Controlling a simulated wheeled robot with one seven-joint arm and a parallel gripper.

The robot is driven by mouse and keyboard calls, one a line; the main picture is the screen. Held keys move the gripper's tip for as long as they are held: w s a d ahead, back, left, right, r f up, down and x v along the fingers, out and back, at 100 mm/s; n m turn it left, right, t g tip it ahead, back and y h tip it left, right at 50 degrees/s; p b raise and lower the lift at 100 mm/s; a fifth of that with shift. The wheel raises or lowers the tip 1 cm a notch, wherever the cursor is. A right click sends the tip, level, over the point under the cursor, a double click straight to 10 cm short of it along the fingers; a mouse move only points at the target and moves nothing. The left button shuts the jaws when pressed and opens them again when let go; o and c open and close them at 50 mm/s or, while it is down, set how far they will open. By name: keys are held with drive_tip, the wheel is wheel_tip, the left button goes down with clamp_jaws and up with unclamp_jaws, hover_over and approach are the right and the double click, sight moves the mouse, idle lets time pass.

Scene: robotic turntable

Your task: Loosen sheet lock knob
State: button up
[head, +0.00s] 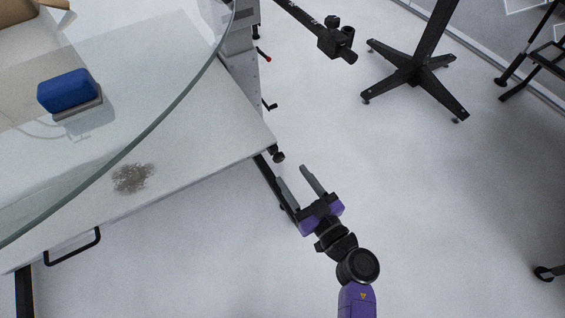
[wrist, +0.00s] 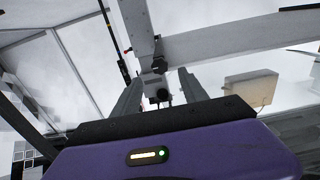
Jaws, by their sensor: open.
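A small black knob (head: 278,156) sits at the near right corner of the white table, just under its edge. I cannot tell for sure that it is the sheet lock knob. My gripper (head: 293,175) is open and empty, its fingers pointing up-left toward this knob, apart from it. In the wrist view my gripper (wrist: 160,80) has dark round parts between and beyond its two fingers: a black knob-like part (wrist: 158,66) on a pale bracket, and a darker round end (wrist: 163,96) lower down, partly hidden by the gripper body.
The white table (head: 205,150) carries a glass disc (head: 150,125) and a brown stain (head: 133,178). A blue block (head: 68,91) shows through the glass. Floor to the right is clear up to a black stand (head: 415,72).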

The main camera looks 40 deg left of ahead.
sight(280, 159)
drive_tip(key=b+x, duration=0.2)
drive_tip(key=x, duration=0.4)
drive_tip(key=shift+w+a, duration=0.1)
drive_tip(key=shift+a, duration=0.15)
clamp_jaws()
